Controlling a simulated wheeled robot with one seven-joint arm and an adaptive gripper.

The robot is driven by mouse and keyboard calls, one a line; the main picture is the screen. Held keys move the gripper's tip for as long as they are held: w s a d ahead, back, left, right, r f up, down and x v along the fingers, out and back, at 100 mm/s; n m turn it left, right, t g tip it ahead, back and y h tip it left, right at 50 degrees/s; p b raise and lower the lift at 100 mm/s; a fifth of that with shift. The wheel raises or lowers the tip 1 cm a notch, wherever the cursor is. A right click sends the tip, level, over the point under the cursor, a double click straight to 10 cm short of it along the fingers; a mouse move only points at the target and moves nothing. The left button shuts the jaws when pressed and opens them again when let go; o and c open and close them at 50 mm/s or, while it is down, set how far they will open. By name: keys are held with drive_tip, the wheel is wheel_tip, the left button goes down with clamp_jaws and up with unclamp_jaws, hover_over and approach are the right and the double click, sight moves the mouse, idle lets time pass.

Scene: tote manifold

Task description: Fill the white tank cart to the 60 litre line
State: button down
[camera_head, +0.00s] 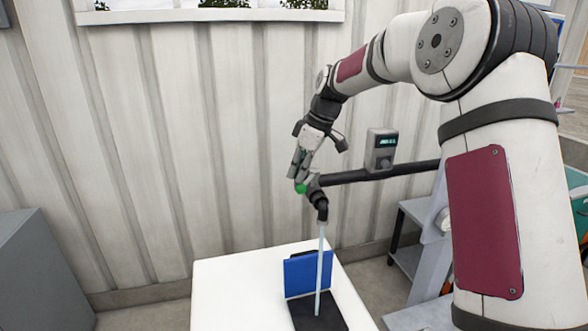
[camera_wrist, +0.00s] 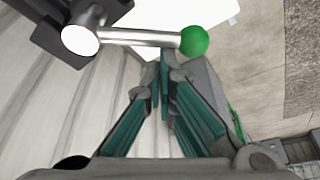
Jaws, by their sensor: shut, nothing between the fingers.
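The white tank cart (camera_head: 225,290) stands at the bottom middle of the head view, with a raised blue flap (camera_head: 303,274) and a black opening (camera_head: 330,322) on its top. A pale blue stream (camera_head: 320,270) runs from the black spout (camera_head: 321,207) down to the black opening. The tap's lever (camera_wrist: 145,38) is a silver rod with a green knob (camera_head: 300,188); the knob also shows in the wrist view (camera_wrist: 194,40). My gripper (camera_head: 298,172) is shut and empty, its fingertips (camera_wrist: 163,72) close to the lever; I cannot tell whether they touch. No litre line is visible.
A black pipe (camera_head: 380,173) runs right from the tap. A grey meter (camera_head: 381,150) with a small green display sits above it, too small to read surely. A grey cabinet (camera_head: 40,275) stands at left, a grey shelf cart (camera_head: 408,262) at right. A ribbed wall (camera_head: 180,140) is behind.

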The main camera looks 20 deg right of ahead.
sight(307, 184)
drive_tip(key=n, duration=0.1)
drive_tip(key=s+d+n+g, duration=0.1)
drive_tip(key=shift+s+d+n+y, duration=0.1)
drive_tip(key=shift+s+n+y, duration=0.05)
drive_tip(key=shift+n+y, duration=0.2)
drive_tip(key=n, duration=0.1)
drive_tip(key=s+d+n+g, duration=0.1)
drive_tip(key=n, duration=0.1)
drive_tip(key=shift+d, duration=0.2)
drive_tip(key=shift+s+d, duration=0.2)
drive_tip(key=shift+d, duration=0.2)
